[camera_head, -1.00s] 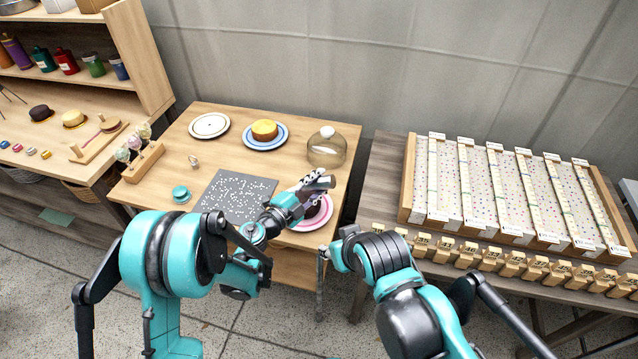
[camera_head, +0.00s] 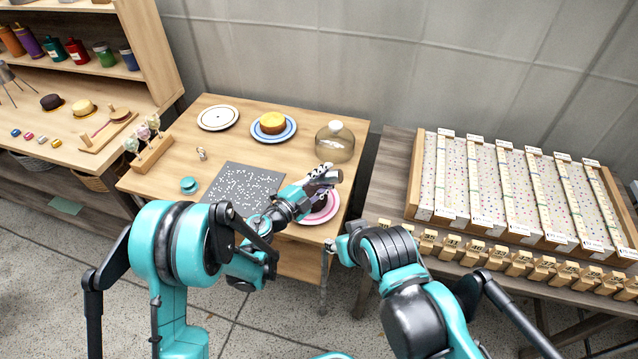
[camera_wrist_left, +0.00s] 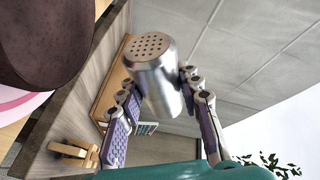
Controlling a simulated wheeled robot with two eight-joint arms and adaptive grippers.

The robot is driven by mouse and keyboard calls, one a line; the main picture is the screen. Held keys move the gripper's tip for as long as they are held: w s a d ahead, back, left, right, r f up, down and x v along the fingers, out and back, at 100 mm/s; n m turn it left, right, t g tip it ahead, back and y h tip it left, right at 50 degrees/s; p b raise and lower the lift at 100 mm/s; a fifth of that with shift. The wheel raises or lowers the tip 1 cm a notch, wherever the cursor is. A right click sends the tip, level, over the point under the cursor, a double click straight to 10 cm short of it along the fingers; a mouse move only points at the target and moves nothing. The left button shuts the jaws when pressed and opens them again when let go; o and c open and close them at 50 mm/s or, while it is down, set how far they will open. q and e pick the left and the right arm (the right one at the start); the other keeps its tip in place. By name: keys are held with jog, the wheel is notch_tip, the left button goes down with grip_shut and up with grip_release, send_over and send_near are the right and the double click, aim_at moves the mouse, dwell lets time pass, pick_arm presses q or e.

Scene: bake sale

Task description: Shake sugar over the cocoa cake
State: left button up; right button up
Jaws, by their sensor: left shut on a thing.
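My left gripper (camera_wrist_left: 165,115) is shut on a silver metal shaker (camera_head: 332,176) with a perforated top. The shaker also shows in the left wrist view (camera_wrist_left: 157,80), its holed lid facing the upper left. It is held tilted beside and above the dark brown cocoa cake (camera_wrist_left: 45,35). In the head view the cake is mostly hidden behind the gripper and shaker. It rests on a pink-rimmed white plate (camera_head: 328,212) at the table's right front corner. I cannot make out falling sugar or sugar on the cake.
A glass dome (camera_head: 335,146) stands behind the shaker. A speckled dark mat (camera_head: 240,186) lies left of the gripper. A strip rack (camera_head: 420,190) is on the right table.

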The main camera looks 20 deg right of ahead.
pick_arm(q)
notch_tip(320, 180, up, 3)
jog(key=shift+f+p, duration=0.1)
jog(key=shift+p, duration=0.5)
notch_tip(320, 180, down, 2)
jog(key=shift+f+b, duration=0.2)
jog(key=shift+b, duration=0.7)
jog(key=shift+f, duration=0.35)
jog(key=shift+r+p, duration=0.9)
jog(key=shift+r, duration=0.7)
notch_tip(320, 180, down, 2)
jog(key=shift+f+b, duration=0.2)
jog(key=shift+b, duration=0.8)
jog(key=shift+f, duration=0.35)
